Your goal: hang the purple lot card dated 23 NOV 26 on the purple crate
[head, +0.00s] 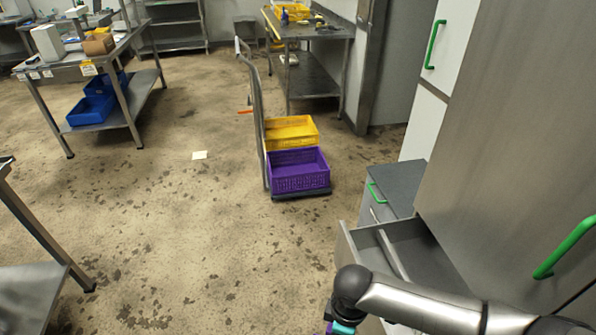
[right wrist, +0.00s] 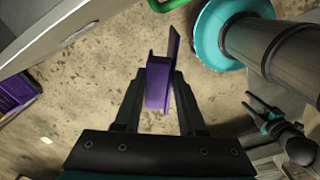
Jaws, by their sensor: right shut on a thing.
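The purple crate (head: 300,183) sits low on a trolley, in front of a yellow crate. Part of a purple crate also shows at the left edge of the right wrist view (right wrist: 14,92). My right gripper (right wrist: 160,88) is shut on a purple card-like piece (right wrist: 158,84), which stands up between its fingers; no date can be read on it. In the head view, my right gripper is at the bottom edge, mostly cut off, with a bit of purple by it. My left gripper (right wrist: 252,112) shows small at the right of the wrist view, its fingers apart and empty.
The yellow crate (head: 291,132) and the trolley handle (head: 257,110) stand by the purple crate. An open drawer (head: 425,250) juts out beside my right arm, below tall cabinets. A small pale paper (head: 199,155) lies on the floor.

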